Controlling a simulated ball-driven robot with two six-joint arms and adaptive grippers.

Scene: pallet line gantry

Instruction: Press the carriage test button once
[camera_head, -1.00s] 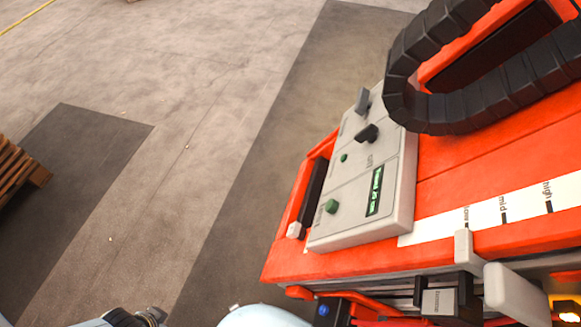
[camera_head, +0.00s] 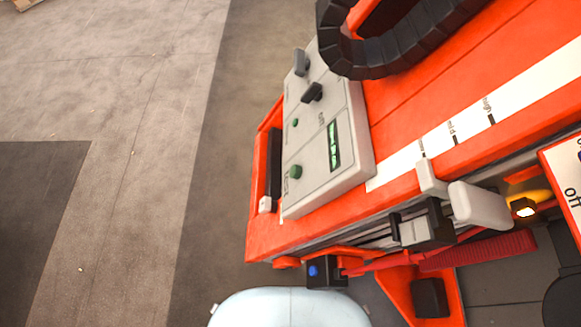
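A grey control panel (camera_head: 315,187) sits on an orange machine body. A green round button (camera_head: 295,172) stands up near its lower left part, with small lettering beside it that seems to read "test". A small green lamp or button (camera_head: 295,122) is farther up the panel. A narrow display (camera_head: 333,146) with green characters is to the right of the green button. Nothing touches the button. Neither of my grippers shows.
A black knob (camera_head: 312,92) and a grey lever (camera_head: 301,62) are at the panel's upper end, beside a thick black cable chain (camera_head: 375,57). A white scale strip (camera_head: 465,127) runs to the right. A blue button (camera_head: 313,271) is on a black box below. Open floor lies left.

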